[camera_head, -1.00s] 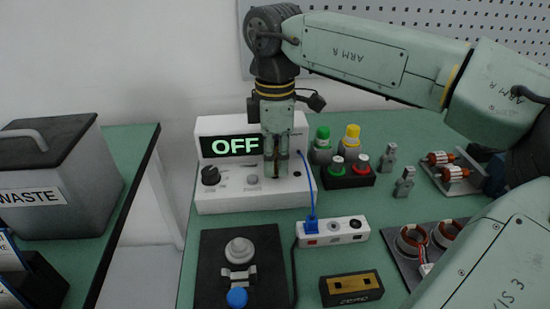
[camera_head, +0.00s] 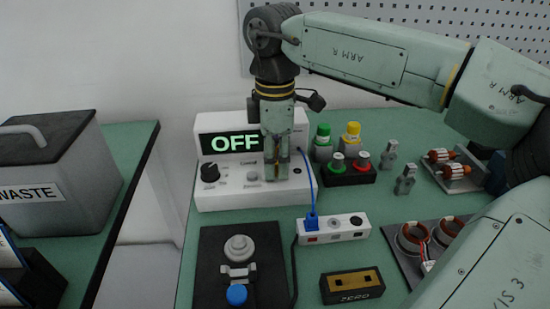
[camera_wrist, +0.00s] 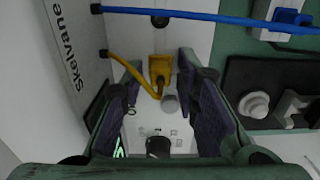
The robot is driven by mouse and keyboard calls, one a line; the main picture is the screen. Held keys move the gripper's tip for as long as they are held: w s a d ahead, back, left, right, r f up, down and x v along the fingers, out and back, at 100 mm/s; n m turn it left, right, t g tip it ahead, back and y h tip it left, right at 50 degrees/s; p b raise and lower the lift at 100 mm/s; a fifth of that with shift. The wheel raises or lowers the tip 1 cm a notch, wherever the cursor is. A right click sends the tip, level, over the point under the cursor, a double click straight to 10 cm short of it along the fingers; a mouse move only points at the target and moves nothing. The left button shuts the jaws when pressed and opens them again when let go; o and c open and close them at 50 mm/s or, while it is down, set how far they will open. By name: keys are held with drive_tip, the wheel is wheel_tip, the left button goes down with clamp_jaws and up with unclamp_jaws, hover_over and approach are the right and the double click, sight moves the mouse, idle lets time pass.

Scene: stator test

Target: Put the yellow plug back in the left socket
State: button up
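The yellow plug (camera_wrist: 160,70) is at the front panel of the white tester (camera_wrist: 190,40), with its yellow cable running to the tester's side. It sits where the left socket is, and the socket itself is hidden; I cannot tell whether the plug is fully seated. A dark round right socket (camera_wrist: 160,20) shows empty beyond it. My gripper (camera_wrist: 160,95) has its fingers apart on either side of the plug's line, with gaps to it. In the head view my gripper (camera_head: 277,178) points down before the tester (camera_head: 225,190), hiding most of the plug.
The tester display (camera_head: 231,143) reads OFF. A blue cable (camera_head: 308,180) runs to the white power strip (camera_head: 333,230).

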drive_tip(key=shift+o, duration=0.8)
wheel_tip(320, 180, up, 12)
